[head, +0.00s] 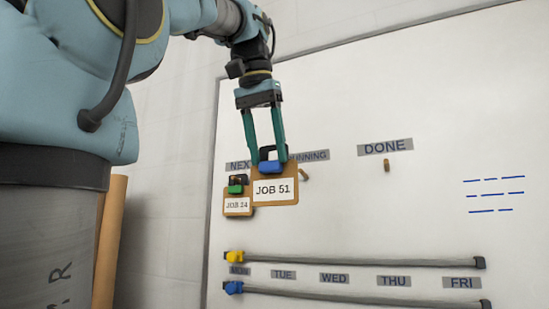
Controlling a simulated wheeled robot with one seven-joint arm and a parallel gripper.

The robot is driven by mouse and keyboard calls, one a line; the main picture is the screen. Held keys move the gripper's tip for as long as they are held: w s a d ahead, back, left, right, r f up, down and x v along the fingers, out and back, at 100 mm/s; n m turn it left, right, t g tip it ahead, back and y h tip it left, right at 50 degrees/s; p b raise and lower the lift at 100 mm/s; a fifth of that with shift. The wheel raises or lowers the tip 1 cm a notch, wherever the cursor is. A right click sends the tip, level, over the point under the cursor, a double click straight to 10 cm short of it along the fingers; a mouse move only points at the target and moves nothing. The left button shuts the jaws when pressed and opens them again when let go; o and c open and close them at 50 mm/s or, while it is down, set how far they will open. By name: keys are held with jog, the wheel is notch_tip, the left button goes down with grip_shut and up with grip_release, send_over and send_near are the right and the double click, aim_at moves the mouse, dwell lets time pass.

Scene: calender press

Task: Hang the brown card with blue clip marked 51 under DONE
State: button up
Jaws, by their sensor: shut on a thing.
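The brown card with a blue clip, marked JOB 51 (284,190), hangs upright from my gripper (270,158). My gripper's green fingers point down and are shut on the card's clip at the top. The card is in front of the board, partly over the RUNNING label (312,156). The DONE label (385,147) is to the right, with a bare brown peg (386,165) below it. Whether the card touches the board or a peg cannot be told.
A brown card with a green clip, JOB 24 (237,206), hangs under the NEXT label (238,166), just left of the held card. A bare peg (304,175) shows under RUNNING. Two grey rails (370,262) with weekday labels run along the lower whiteboard (430,220).

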jog(key=shift+s+r+p, duration=0.1)
jog(key=shift+r+p, duration=0.3)
jog(key=shift+p, duration=0.05)
dwell(0.5)
jog(key=shift+s+a, duration=0.1)
dwell(0.4)
jog(key=shift+s+a+r, duration=0.15)
jog(key=shift+s+a, duration=0.2)
jog(key=shift+s, duration=0.25)
jog(key=shift+s+a+r, duration=0.1)
jog(key=shift+s+a, duration=0.25)
jog(key=shift+s, duration=0.3)
jog(key=shift+s+a+r, duration=0.15)
jog(key=shift+s+a, duration=0.2)
jog(key=shift+s, duration=0.25)
